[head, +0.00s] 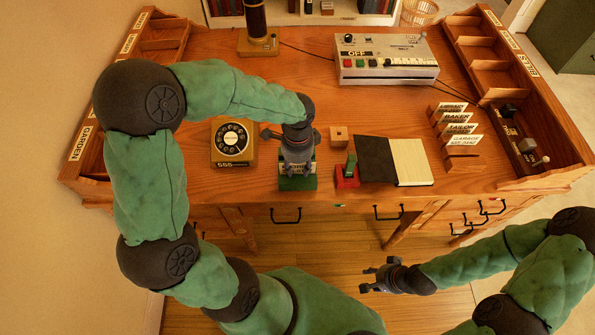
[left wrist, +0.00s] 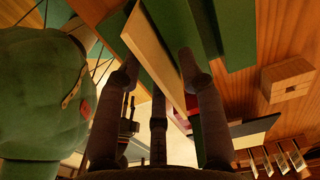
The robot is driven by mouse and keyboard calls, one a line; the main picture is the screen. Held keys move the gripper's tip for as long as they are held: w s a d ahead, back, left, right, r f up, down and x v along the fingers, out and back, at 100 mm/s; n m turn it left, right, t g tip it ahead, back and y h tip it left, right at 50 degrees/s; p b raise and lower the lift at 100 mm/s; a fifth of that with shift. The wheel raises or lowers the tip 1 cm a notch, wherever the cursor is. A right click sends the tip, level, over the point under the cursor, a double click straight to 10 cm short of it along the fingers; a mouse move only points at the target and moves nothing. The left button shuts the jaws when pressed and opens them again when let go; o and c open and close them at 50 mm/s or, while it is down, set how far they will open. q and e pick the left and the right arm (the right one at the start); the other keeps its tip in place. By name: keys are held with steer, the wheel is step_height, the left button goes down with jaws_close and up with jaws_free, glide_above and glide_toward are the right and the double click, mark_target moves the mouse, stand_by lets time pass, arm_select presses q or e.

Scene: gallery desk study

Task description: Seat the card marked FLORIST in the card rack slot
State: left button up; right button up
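A pale card (left wrist: 152,42), seen nearly edge-on, stands in a green holder (head: 297,184) near the desk's front edge. Its lettering is hidden, so I cannot read whether it says FLORIST. My left gripper (head: 298,160) points down over it. In the left wrist view the fingers are apart on either side of the card, and I see no firm grip. The card rack (head: 464,163) on the right holds several lettered cards, including BAKER, TAILOR and GARAGE. Its front part shows no card. My right gripper (head: 375,278) is open and empty, in front of the desk.
A rotary telephone (head: 233,142) stands left of the holder. A wooden block (head: 339,136), a red-based stamp-like item (head: 347,174) and an open notebook (head: 396,161) lie between holder and rack. A grey switch box (head: 385,60) stands behind. Wooden trays line both sides.

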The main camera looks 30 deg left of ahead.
arm_select(q)
jaws_close()
steer(key=shift+r, duration=0.1)
steer(key=shift+r+p, duration=0.55)
steer(key=shift+r, duration=0.2)
steer(key=s+d+r+p, duration=0.6)
steer(key=s+d+r, duration=0.2)
steer(key=s+r, duration=0.3)
steer(key=shift+d+r, duration=0.2)
steer(key=shift+d, duration=0.2)
